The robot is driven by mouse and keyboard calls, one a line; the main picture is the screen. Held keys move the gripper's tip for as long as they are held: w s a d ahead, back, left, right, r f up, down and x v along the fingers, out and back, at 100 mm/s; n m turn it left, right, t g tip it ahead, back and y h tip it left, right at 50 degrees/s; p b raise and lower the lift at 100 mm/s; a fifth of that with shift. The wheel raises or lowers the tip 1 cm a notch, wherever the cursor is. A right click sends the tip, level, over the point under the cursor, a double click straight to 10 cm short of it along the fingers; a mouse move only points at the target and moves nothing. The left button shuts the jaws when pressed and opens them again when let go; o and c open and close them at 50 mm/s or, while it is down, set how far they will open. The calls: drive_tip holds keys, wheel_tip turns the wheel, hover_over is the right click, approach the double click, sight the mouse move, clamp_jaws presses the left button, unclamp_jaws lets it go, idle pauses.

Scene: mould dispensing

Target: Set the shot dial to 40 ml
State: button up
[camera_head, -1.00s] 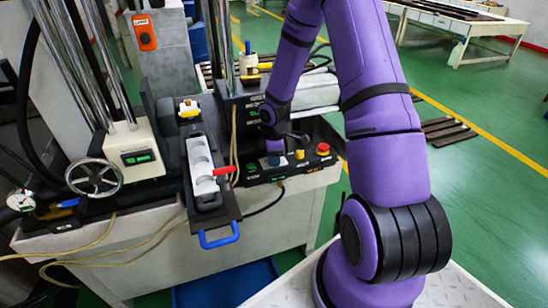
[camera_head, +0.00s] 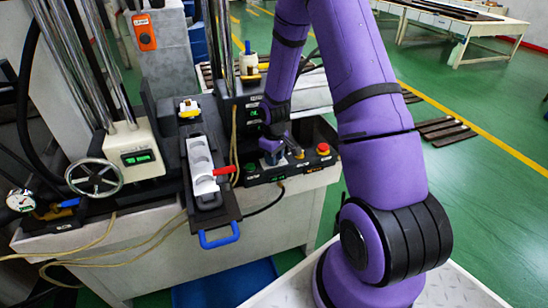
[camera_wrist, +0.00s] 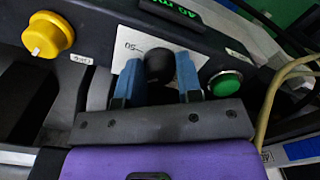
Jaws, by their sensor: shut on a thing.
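The shot dial (camera_wrist: 158,66) is a round black knob on a pale scale plate (camera_wrist: 127,50), where a marking like "50" shows. My gripper (camera_wrist: 158,80) has its blue fingers on both sides of the knob, shut on it. A green display (camera_wrist: 176,8) above the dial appears to read 40, partly cut off at the picture's top. In the head view my gripper (camera_head: 272,158) is down at the control box (camera_head: 255,176), and it hides the dial there.
In the wrist view a yellow knob (camera_wrist: 48,35) sits left of the dial and a green button (camera_wrist: 224,83) right of it. The head view shows a red button (camera_head: 323,148), a white mould (camera_head: 201,165) with a red handle, and a handwheel (camera_head: 94,178).

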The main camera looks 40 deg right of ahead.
drive_tip(key=shift+m, duration=0.3)
drive_tip(key=o, duration=0.9)
drive_tip(key=shift+o, duration=0.2)
wheel_tip(320, 180, up, 11)
drive_tip(key=shift+f, duration=0.1)
idle(0.4)
